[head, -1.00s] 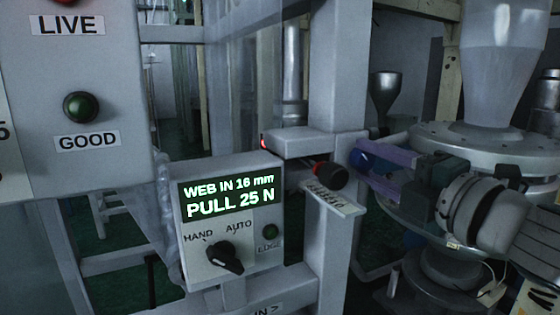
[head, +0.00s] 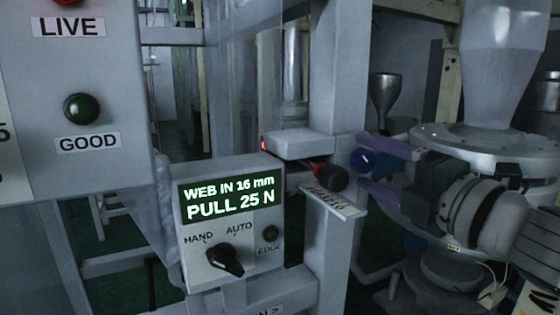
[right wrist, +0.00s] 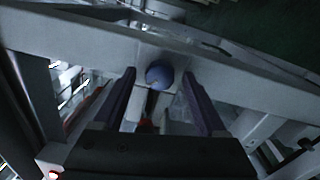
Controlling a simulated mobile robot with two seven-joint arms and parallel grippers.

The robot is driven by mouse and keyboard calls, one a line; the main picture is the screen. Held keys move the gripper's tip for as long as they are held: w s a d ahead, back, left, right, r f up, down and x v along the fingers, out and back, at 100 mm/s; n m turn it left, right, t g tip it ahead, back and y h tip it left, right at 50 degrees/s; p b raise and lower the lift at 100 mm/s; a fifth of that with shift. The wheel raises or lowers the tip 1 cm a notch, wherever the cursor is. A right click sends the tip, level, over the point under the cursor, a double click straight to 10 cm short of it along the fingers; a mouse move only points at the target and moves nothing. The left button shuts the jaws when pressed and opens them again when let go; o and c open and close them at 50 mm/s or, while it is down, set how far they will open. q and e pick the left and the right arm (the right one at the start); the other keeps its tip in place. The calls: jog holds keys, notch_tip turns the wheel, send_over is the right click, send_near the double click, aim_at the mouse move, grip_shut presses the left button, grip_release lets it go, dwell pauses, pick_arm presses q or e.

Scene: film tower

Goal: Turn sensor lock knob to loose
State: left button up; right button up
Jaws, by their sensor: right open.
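A blue round knob (head: 362,160) sits at the right side of the grey post in the head view. A black knob with a red part (head: 331,178) sits left of it, under the pale sensor block (head: 302,144). I cannot tell for sure which one is the sensor lock knob. A tilted label plate (head: 334,203) below them is unreadable. My right gripper (head: 372,170) is open, its purple fingers above and below the blue knob. The right wrist view shows the blue knob (right wrist: 160,75) between the fingertips (right wrist: 159,82), with visible gaps on both sides.
The grey post (head: 336,80) and frame bars stand close to the gripper. A control box (head: 232,220) with a lit display and HAND/AUTO switch is at lower middle. A panel (head: 95,165) with a green GOOD lamp fills the left. A funnel (head: 385,90) stands behind.

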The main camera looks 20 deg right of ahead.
jog(key=s+b, duration=0.4)
jog(key=s, duration=0.6)
jog(key=shift+d+f, duration=0.15)
jog(key=shift+d, duration=0.25)
